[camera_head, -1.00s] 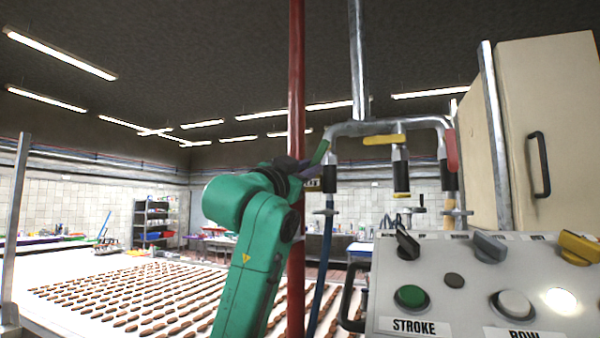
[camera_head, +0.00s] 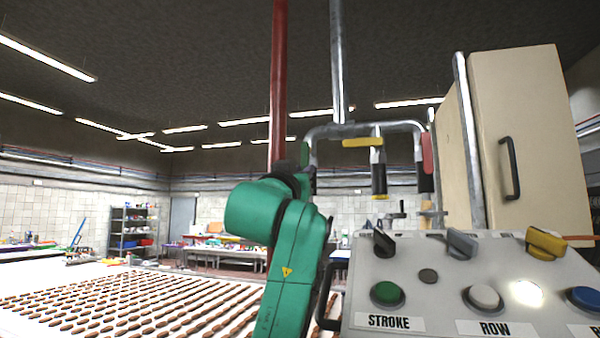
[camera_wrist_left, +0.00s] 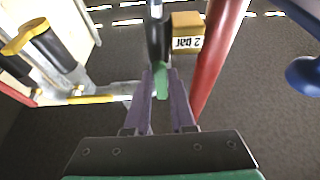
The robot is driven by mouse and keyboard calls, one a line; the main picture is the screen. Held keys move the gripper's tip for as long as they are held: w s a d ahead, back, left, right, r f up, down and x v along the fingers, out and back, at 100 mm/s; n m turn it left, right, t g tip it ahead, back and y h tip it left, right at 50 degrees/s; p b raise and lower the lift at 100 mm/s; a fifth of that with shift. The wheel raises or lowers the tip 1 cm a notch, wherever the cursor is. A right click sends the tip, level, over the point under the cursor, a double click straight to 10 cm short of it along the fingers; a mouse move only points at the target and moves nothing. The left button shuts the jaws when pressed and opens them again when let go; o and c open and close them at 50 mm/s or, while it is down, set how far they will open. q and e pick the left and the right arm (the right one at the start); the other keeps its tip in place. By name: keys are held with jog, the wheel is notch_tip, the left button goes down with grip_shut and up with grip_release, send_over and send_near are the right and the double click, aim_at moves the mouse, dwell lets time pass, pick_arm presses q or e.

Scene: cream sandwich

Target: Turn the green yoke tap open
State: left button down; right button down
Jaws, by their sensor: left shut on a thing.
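The green yoke tap's handle (camera_wrist_left: 161,84) shows in the left wrist view between the purple fingers of my left gripper (camera_wrist_left: 166,78), which is shut on it. In the head view the green handle (camera_head: 309,158) stands near upright at the left end of the grey pipe yoke (camera_head: 350,130). There my left wrist hides most of the gripper and the tap's lower part. The yoke's middle tap has a level yellow handle (camera_head: 368,142). Its right tap has an upright red handle (camera_head: 427,154). My right gripper is not in view.
A control panel (camera_head: 455,265) with knobs and buttons stands at the right front. A red post (camera_head: 278,80) rises close to my left wrist. A beige cabinet (camera_head: 520,130) is behind the panel. A white table (camera_head: 30,280) with rows of brown pieces lies at the left.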

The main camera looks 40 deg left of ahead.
pick_arm(q)
jog(key=shift+r, duration=0.15)
jog(key=c, duration=0.8)
grip_release()
jog(key=shift+o, duration=0.2)
jog(key=shift+w, duration=0.2)
jog(key=shift+s+f, duration=0.1)
jog(key=shift+f, duration=0.1)
jog(key=b+v, duration=0.7)
jog(key=v, duration=0.7)
jog(key=shift+s, duration=0.2)
